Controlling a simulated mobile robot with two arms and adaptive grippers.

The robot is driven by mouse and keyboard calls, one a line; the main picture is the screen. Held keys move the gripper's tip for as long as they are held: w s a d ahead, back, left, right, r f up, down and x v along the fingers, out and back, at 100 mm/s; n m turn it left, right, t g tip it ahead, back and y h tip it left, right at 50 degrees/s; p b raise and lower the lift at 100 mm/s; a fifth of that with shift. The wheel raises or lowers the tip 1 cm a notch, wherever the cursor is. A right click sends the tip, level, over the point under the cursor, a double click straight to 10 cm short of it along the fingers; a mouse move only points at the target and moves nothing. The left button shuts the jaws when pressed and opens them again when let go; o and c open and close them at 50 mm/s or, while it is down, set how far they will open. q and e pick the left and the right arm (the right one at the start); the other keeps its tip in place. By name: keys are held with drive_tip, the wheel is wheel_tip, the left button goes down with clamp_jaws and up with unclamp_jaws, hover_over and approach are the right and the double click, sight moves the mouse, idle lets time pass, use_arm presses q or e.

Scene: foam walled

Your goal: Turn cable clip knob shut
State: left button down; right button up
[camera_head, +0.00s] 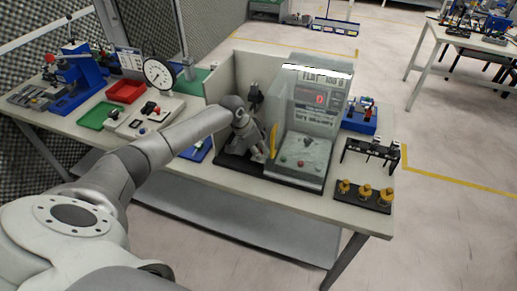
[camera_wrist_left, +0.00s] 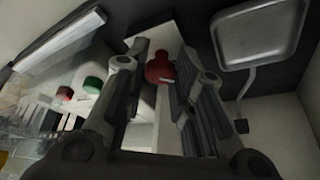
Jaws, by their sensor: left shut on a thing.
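My left gripper (camera_head: 256,150) reaches into the walled station on the bench, beside the clear-sided machine. In the left wrist view its two fingers (camera_wrist_left: 162,70) stand on either side of a red knob (camera_wrist_left: 159,68). The gripper is shut on this red knob, near the fingertips. A pale upright part shows below the knob between the fingers. In the head view the knob is hidden by my wrist and gripper, and I cannot make out the cable clip. My right gripper is in neither view.
The clear-sided machine (camera_head: 307,120) stands right of my gripper. Pale walls (camera_head: 226,75) close in behind and left. A grey-framed panel (camera_wrist_left: 258,32) is close to the right finger in the wrist view. A black rack with yellow knobs (camera_head: 364,190) is at the bench's right end.

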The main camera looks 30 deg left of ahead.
use_arm(q)
drive_tip(key=shift+w+f+m+h+b, duration=0.15)
drive_tip(key=shift+m+h+b, duration=0.15)
drive_tip(key=shift+m+b, duration=0.6)
drive_tip(key=m+g+h+b, duration=0.1)
drive_tip(key=m+b, duration=0.1)
drive_tip(key=m, duration=0.1)
drive_tip(key=shift+a+m+b, duration=0.1)
drive_tip(key=shift+m+b, duration=0.2)
drive_tip(key=shift+b, duration=0.1)
drive_tip(key=m+g+b, duration=0.1)
drive_tip(key=m+b, duration=0.1)
drive_tip(key=m+g+b, duration=0.1)
drive_tip(key=m+b, duration=0.2)
drive_tip(key=m+g+h+b, duration=0.1)
drive_tip(key=m+b, duration=0.2)
drive_tip(key=shift+w, duration=0.25)
drive_tip(key=shift+m+g+b, duration=1.1)
drive_tip(key=shift+m+b, duration=0.95)
drive_tip(key=shift+m, duration=0.25)
drive_tip(key=shift+y, duration=0.3)
drive_tip(key=c, duration=1.2)
unclamp_jaws()
